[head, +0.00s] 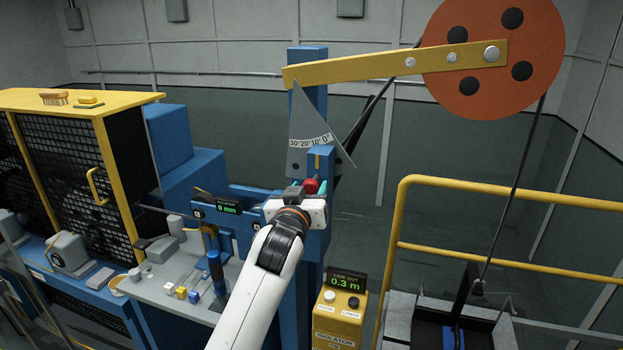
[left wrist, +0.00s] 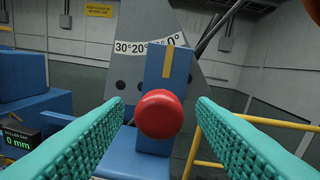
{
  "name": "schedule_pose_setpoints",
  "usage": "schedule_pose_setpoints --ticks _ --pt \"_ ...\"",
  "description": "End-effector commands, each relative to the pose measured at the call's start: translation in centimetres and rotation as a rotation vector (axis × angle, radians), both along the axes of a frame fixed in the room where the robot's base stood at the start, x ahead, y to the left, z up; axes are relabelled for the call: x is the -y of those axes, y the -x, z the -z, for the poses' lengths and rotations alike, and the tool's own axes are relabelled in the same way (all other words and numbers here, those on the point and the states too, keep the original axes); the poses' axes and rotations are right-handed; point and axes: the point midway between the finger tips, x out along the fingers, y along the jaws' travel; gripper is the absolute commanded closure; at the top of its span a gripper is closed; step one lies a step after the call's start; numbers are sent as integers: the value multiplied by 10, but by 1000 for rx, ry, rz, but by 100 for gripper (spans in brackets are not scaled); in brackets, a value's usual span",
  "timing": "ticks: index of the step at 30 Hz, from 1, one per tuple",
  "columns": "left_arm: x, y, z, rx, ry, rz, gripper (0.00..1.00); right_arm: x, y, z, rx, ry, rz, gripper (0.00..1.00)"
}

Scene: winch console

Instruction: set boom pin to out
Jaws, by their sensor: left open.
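The boom pin shows as a red round knob (left wrist: 160,114) on a blue block (left wrist: 166,80) in front of the grey angle plate (left wrist: 130,52). In the head view the red knob (head: 311,186) shows just beyond my left gripper (head: 315,187). In the left wrist view my left gripper (left wrist: 160,118) is open, with one teal finger on each side of the knob and visible gaps. The plate, marked 30°, 20°, 10°, 0°, also shows in the head view (head: 305,125). The yellow mark on the block stands near 0°. My right gripper is out of view.
A yellow boom (head: 380,64) runs to a large orange disc (head: 495,55). A yellow control box (head: 339,318) reads "line out 0.3 m". A yellow railing (head: 480,255) is at the right. A roller gap display (head: 228,207) reads 0 mm. A black mesh cage (head: 70,160) stands left.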

Motion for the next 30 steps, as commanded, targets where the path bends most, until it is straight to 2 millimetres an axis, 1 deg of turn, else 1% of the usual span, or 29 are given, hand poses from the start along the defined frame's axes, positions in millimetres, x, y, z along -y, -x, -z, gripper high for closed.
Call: schedule_pose_setpoints --ticks 1,3,8,12,19,20,27,29,30 --pt "2 -8 -2 -2 -1 -1 49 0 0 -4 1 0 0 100" --pt "4 -16 -2 -1 -1 -1 49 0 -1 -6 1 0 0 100" --pt "7 -29 0 -1 0 -2 49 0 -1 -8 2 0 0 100" --pt "8 -33 0 0 0 -1 49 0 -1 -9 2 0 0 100" --pt "8 -34 0 0 0 -1 49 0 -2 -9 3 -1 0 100" --pt "8 -34 0 0 0 -1 50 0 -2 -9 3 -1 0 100" --pt "8 -34 1 0 0 -1 90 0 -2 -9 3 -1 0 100" --pt "8 -34 1 0 0 -1 99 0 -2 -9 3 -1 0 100" --pt "8 -34 1 0 0 -1 100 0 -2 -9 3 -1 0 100"
